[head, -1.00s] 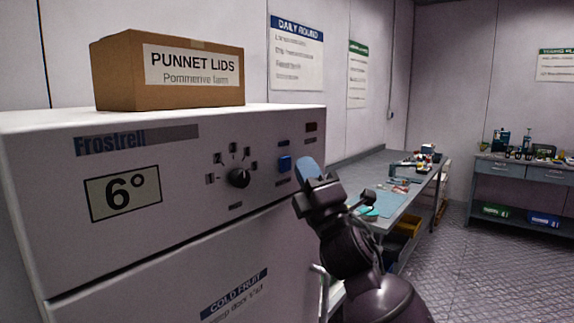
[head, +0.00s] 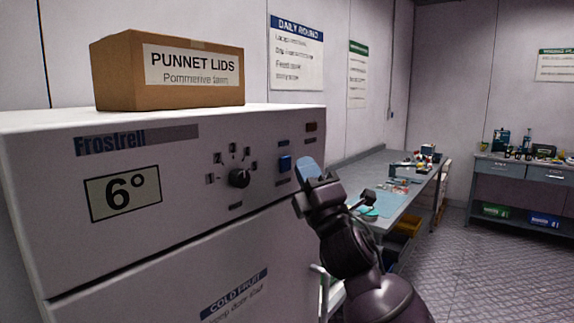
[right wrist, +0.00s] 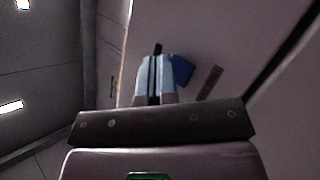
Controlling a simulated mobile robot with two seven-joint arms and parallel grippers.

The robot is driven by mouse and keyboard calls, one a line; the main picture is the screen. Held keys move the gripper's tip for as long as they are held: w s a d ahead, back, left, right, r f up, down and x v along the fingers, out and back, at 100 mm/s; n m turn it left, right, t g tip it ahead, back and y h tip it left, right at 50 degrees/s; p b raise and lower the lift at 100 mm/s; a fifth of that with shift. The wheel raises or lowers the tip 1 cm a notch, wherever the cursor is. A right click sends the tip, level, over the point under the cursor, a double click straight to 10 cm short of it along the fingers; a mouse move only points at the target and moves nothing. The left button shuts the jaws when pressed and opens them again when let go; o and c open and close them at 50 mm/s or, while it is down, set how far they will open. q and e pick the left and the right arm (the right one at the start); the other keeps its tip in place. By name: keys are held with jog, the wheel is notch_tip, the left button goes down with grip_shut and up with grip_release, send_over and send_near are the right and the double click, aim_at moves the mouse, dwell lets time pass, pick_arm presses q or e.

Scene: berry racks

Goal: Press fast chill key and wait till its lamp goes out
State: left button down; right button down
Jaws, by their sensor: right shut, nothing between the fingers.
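The white Frostrell fridge (head: 180,215) has a control panel along its top front. The blue key (head: 285,163) sits right of the black dial (head: 239,178); its small label cannot be read. My left gripper is out of view.
A display (head: 123,194) on the fridge reads 6°. A cardboard PUNNET LIDS box (head: 115,75) stands on top. A grey workbench (head: 352,168) with small items runs along the wall to the right. Open floor (head: 480,265) lies beyond my arm.

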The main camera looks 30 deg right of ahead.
jog(key=shift+w, duration=0.1)
dwell(0.3)
jog(key=shift+w+a, duration=0.15)
jog(key=shift+w, duration=0.15)
jog(key=shift+w+a, duration=0.15)
jog(key=shift+w, duration=0.25)
dwell(0.9)
jog(key=shift+s, duration=0.15)
jog(key=shift+s+d+p, duration=0.3)
jog(key=shift+s+p, duration=0.05)
jog(key=shift+s, duration=0.3)
jog(key=s, duration=0.1)
jog(key=s+d+p, duration=0.1)
jog(key=s, duration=0.1)
jog(key=s+d, duration=0.1)
jog(key=shift+s, duration=0.35)
dwell(0.4)
